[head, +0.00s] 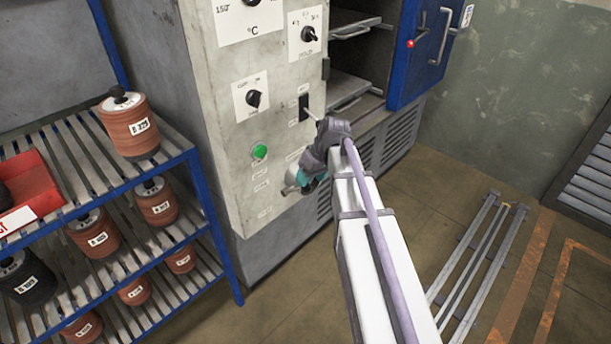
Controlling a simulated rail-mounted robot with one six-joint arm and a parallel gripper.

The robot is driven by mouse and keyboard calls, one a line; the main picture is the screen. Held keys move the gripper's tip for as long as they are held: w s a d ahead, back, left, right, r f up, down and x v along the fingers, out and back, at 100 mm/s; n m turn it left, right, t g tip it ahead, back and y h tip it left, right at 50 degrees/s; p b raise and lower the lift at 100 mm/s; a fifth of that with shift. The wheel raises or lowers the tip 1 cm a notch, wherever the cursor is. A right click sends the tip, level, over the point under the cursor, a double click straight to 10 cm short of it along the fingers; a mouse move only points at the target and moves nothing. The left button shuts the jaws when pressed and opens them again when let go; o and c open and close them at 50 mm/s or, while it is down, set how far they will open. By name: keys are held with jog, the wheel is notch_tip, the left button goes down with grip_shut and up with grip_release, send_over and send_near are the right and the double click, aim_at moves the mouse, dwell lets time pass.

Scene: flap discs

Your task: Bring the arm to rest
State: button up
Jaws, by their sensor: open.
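My arm reaches up from the bottom of the head view toward the grey control panel (230,120) of the oven. The arm bends at its far end, and the grey and teal wrist hangs down in front of the panel's lower right part. My gripper (291,184) is at the end of this wrist, small and partly hidden by it. I see nothing held in it. The fingers are too small to make out singly, and I cannot tell how far they are from the panel.
The oven's blue door (424,50) stands open at right, showing shelves (350,88) inside. A blue-framed rack (205,215) with disc stacks (130,128) and a red bin (30,190) stands at left. Floor rails (475,255) lie right of my arm. Open floor surrounds them.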

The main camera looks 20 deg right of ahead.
jog(key=p+v, duration=0.2)
jog(key=v, duration=0.2)
jog(key=shift+r, duration=0.1)
jog(key=s+a+r+m+g+h+p, duration=0.2)
jog(key=s+a+r+m+h+p, duration=0.15)
jog(key=s+a, duration=1.1)
notch_tip(320, 180, up, 16)
jog(key=d+p, duration=0.2)
jog(key=p, duration=1.4)
jog(key=shift+s+f+n, duration=0.25)
jog(key=shift+s+n, duration=0.2)
jog(key=shift+d+y, duration=0.1)
jog(key=shift+y, duration=0.15)
